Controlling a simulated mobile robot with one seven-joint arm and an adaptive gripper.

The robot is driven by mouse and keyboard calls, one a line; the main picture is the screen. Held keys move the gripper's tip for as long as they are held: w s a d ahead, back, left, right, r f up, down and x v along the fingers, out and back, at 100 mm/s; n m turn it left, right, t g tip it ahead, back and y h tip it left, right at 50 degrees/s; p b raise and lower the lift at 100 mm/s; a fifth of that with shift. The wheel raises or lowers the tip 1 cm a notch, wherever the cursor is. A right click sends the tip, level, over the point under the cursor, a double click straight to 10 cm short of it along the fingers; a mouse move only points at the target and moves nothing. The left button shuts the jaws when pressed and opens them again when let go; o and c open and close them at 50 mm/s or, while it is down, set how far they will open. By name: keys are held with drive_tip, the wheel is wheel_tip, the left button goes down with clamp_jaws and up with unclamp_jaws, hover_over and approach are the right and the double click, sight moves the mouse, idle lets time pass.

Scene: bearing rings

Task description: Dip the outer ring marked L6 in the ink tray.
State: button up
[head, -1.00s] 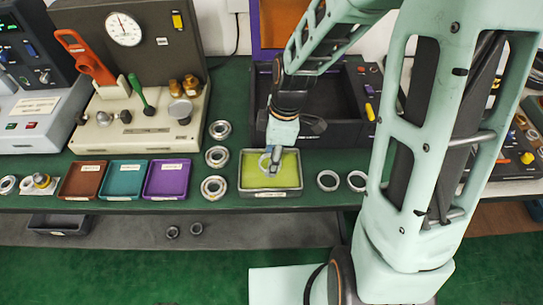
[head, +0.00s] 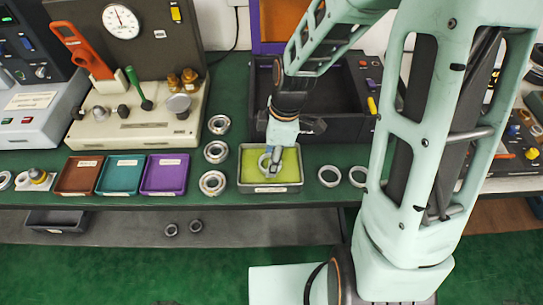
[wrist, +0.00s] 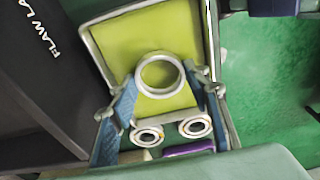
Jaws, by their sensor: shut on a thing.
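The ink tray (head: 245,178) is a grey-rimmed tray with a yellow-green inside, near the bench's front edge. My gripper (head: 272,163) points down over it, shut on a pale metal ring (head: 263,164). In the wrist view the ring (wrist: 138,78) sits between the two fingertips (wrist: 160,82), over the green surface. I cannot tell whether it touches that surface. No L6 marking is readable on it.
Several loose rings stand left of the tray, such as one ring (head: 212,183), and two rings (head: 329,176) lie to its right. Brown, teal and purple trays (head: 163,190) are further left. A dark bin (head: 340,133) stands behind.

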drive_tip(key=shift+f+b, duration=1.05)
drive_tip(key=shift+f, duration=0.35)
drive_tip(key=shift+r, duration=0.1)
idle(1.3)
drive_tip(key=shift+r+p, duration=3.75)
drive_tip(key=shift+r, duration=0.5)
